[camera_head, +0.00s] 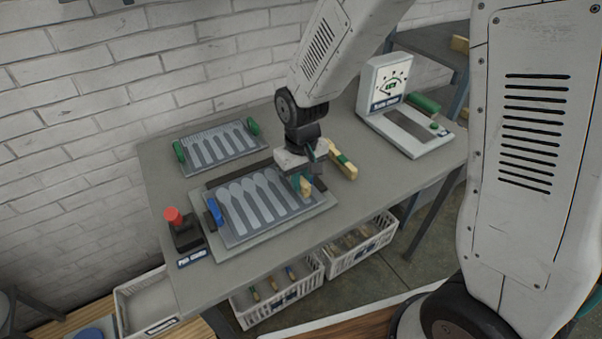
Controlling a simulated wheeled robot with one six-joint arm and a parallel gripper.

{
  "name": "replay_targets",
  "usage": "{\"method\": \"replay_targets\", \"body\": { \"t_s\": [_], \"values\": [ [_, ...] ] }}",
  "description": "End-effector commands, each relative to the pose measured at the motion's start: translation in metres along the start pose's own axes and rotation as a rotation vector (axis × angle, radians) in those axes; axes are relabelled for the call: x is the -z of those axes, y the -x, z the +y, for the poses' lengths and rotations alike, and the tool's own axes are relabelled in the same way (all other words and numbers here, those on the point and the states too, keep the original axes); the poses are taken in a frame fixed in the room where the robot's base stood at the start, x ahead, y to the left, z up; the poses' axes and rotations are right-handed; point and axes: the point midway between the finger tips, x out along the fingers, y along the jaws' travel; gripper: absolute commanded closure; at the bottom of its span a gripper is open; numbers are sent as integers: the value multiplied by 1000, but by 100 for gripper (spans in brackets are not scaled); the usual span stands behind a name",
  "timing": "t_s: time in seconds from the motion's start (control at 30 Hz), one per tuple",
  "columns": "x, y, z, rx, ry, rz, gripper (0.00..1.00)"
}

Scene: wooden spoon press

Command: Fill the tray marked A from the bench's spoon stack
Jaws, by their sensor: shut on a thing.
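My gripper (322,176) is low over the right end of a grey tray (237,232) with several spoon-shaped slots. The tray has a blue handle (214,213) at its left end and sits on a flat base on the bench. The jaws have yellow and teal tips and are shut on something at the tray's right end. It seems to be the tray's right handle, but the fingers hide it. A second slotted tray (221,165) with green handles lies behind. I cannot read a mark A on either tray.
A gauge device (404,113) with a green handle stands at the bench's right. A control box (184,238) with a red button is at the front left. Baskets (345,262) holding pieces stand below the bench. A brick wall is behind.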

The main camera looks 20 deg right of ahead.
Motion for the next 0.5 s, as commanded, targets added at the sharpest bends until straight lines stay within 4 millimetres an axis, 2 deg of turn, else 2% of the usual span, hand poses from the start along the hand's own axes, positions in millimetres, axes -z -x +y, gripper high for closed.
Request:
{"method": "replay_targets", "body": {
  "t_s": [0.33,0.5],
  "values": [
    [-1,-22,0,0,0,-3,100],
    [0,-20,-12,0,2,-1,100]
  ]
}}
